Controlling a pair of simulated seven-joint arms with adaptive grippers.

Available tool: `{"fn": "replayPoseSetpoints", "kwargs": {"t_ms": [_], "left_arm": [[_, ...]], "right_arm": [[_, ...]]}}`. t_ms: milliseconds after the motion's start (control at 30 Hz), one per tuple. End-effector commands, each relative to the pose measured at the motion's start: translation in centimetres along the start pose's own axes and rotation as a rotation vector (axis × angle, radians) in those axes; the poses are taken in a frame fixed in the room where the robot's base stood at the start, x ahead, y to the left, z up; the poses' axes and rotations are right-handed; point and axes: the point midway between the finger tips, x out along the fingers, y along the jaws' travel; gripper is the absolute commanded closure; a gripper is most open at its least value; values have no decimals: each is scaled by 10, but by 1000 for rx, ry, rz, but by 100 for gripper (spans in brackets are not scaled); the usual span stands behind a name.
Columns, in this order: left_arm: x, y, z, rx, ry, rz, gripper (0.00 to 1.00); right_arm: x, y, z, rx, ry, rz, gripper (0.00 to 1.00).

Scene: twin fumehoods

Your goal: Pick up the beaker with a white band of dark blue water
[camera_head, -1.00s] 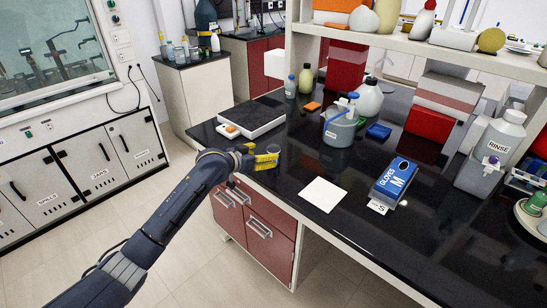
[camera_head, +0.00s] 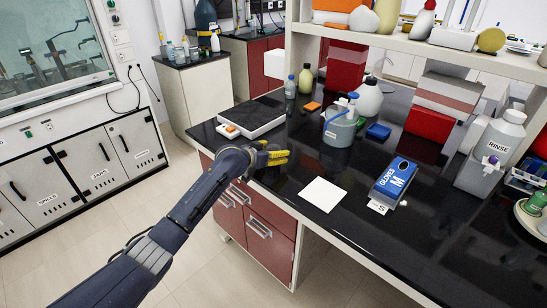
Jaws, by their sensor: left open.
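My left gripper (camera_head: 283,157), with yellow fingers, is at the near left edge of the black bench (camera_head: 285,183). It is open, with its fingers pointing right over the bench top. I cannot make out a beaker with a white band and dark blue water; no such beaker shows clearly between or beside the fingers. My right gripper is not in view.
A white balance or tray (camera_head: 250,118) stands behind the gripper. A grey container with bottles (camera_head: 339,132), a white square (camera_head: 323,194) and a blue glove box (camera_head: 395,181) are to the right. A shelf (camera_head: 410,45) overhangs the back.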

Motion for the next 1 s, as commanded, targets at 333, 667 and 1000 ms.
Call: {"fn": "replayPoseSetpoints", "kwargs": {"t_ms": [333,667,1000], "left_arm": [[1,0,0,0,0,0,34],[1,0,0,-1,0,0,72],[1,0,0,0,0,0,87]], "right_arm": [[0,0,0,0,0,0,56],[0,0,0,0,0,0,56],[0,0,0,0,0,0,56]]}}
